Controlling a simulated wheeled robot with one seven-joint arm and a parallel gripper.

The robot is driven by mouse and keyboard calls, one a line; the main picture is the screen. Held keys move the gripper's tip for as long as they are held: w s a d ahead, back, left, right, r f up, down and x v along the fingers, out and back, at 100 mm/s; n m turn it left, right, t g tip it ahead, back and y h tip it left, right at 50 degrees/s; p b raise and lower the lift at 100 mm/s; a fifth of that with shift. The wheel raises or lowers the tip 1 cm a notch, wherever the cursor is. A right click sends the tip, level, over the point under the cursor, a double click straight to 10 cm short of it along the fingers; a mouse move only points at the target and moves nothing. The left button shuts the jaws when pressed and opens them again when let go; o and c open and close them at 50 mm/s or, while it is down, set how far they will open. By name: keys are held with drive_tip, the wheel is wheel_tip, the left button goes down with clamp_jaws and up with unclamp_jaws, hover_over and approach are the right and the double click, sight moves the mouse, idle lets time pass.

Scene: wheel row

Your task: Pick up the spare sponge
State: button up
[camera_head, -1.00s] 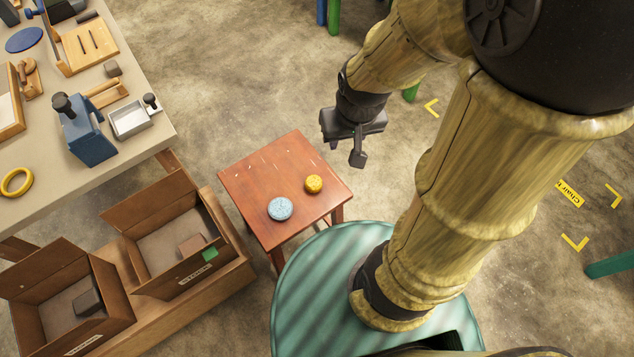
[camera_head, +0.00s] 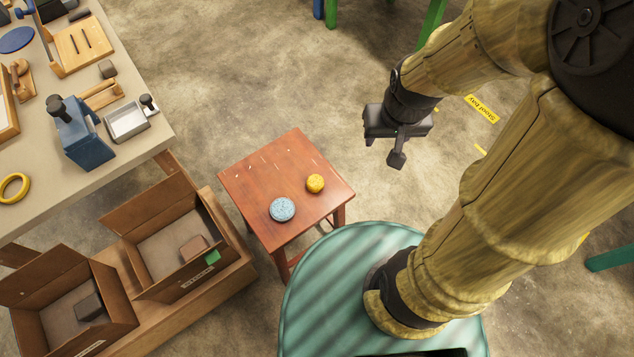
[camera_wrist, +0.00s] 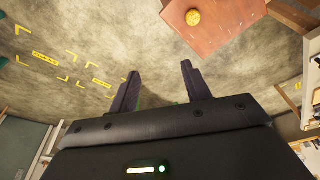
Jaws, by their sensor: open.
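A small round yellow piece (camera_head: 315,183), which looks like a sponge, lies on the red-brown wooden stool (camera_head: 262,169). A light blue speckled disc (camera_head: 282,209) lies to its left and nearer, apart from it. The frames do not show clearly which one is the spare sponge. My gripper (camera_head: 397,158) is open and empty, in the air to the right of the stool, over the floor. The wrist view shows the two spread fingers (camera_wrist: 160,75), with the yellow piece (camera_wrist: 193,17) on the stool (camera_wrist: 215,32) beyond them at the top.
A workbench (camera_head: 120,158) with tools stands at left. Below it, two open cardboard boxes (camera_head: 150,270) sit on a wooden shelf, each holding a block. A green round surface (camera_head: 330,275) is close in front of the stool. Bare floor (camera_head: 260,70) lies behind the stool.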

drive_tip(key=o, duration=0.6)
drive_tip(key=shift+w+a+f+b, duration=0.3)
drive_tip(key=shift+f+b, duration=0.15)
drive_tip(key=shift+f, duration=0.2)
drive_tip(key=shift+w+a+f+b, duration=0.25)
drive_tip(key=shift+f+b, duration=0.15)
drive_tip(key=shift+f, duration=0.2)
drive_tip(key=m+b, duration=0.2)
drive_tip(key=b, duration=1)
hover_over(313, 181)
drive_tip(key=s, duration=0.2)
drive_tip(key=s+f+x, duration=0.1)
drive_tip(key=s+x, duration=0.2)
drive_tip(key=x, duration=0.8)
drive_tip(key=s+x, duration=0.2)
drive_tip(key=x, duration=0.9)
drive_tip(key=shift+s+a+f+g, duration=0.1)
drive_tip(key=shift+a+f+g, duration=0.1)
drive_tip(key=shift+g, duration=0.2)
drive_tip(key=f, duration=0.4)
drive_tip(key=w+f+b, duration=0.1)
drive_tip(key=f, duration=0.3)
drive_tip(key=f+b, duration=0.1)
drive_tip(key=f, duration=0.3)
drive_tip(key=shift+w+d+f, duration=0.1)
drive_tip(key=shift+w+d, duration=0.1)
drive_tip(key=shift+w, duration=0.2)
